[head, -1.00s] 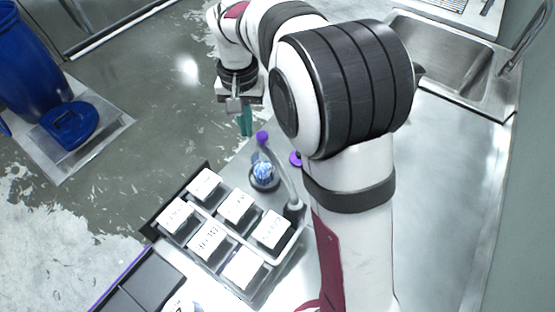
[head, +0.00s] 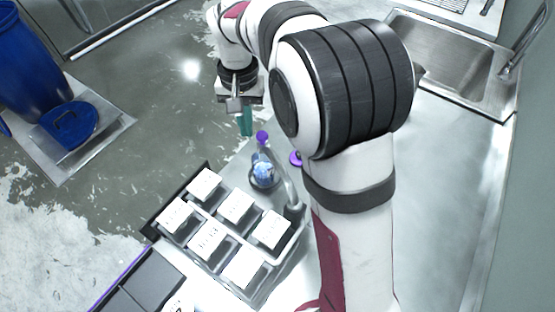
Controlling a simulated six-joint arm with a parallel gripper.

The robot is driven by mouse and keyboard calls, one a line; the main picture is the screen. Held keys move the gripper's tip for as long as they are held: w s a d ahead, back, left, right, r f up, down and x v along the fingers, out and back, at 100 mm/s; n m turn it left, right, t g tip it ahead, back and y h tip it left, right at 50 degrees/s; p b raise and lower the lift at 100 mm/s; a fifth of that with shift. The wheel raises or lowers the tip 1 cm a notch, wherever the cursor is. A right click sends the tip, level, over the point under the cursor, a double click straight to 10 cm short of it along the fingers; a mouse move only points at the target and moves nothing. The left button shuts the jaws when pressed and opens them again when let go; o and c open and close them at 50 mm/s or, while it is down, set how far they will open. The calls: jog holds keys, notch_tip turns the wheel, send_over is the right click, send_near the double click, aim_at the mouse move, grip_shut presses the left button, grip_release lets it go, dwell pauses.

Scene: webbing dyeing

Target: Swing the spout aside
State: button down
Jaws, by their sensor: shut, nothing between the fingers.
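The spout (head: 287,187) is a thin grey curved tube. It rises from a dark base beside the rack of white-lidded boxes and arches toward a small round vessel with blue contents (head: 264,174). A purple knob (head: 262,137) shows just above the vessel; whether it belongs to the spout is too small to tell. My gripper (head: 246,124) has teal fingers pointing down and is shut and empty. It is up and left of the purple knob in the picture, apart from it. The spout's outlet is not clear.
The rack (head: 215,268) holds several white-lidded boxes near the spout. A purple ring-like item (head: 295,158) lies right of the vessel, partly near my arm. A sink (head: 450,65) is at the upper right.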

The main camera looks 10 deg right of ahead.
aim_at(264, 133)
notch_tip(264, 133, down, 4)
jog(key=shift+r, duration=0.2)
dwell(0.5)
jog(key=shift+d, duration=0.1)
jog(key=shift+w+d, duration=0.25)
jog(key=shift+d, duration=0.25)
jog(key=shift+w+d, duration=0.2)
jog(key=shift+d, duration=0.35)
jog(key=shift+w+d, duration=0.25)
jog(key=shift+d, duration=0.75)
jog(key=shift+w+d, duration=0.1)
